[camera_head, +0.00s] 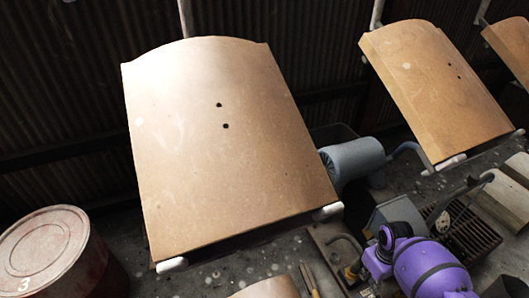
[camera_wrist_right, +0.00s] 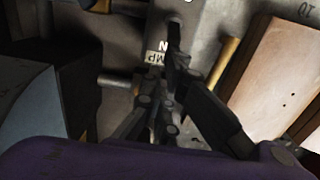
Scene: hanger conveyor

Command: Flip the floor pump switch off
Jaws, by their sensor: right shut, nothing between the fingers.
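My right gripper (camera_wrist_right: 174,42) is shut and empty in the right wrist view. Its dark fingertips are over a grey plate (camera_wrist_right: 215,30) with partly hidden lettering, of which "MP" and "N" show. The fingers cover part of this plate, and I cannot make out the switch lever or its position. I cannot tell whether the fingertips touch anything. In the head view my purple right arm (camera_head: 428,268) reaches in at the lower right, beside a floor plate (camera_head: 325,236) with a curved grey piece on it. My left gripper is not in view.
A large brown panel (camera_head: 220,150) hangs in the middle, with another (camera_head: 435,90) to its right. A blue-grey cylinder (camera_head: 352,160) lies behind the arm. A red drum (camera_head: 45,255) stands at the lower left. A floor grate (camera_head: 470,230) lies right of the arm.

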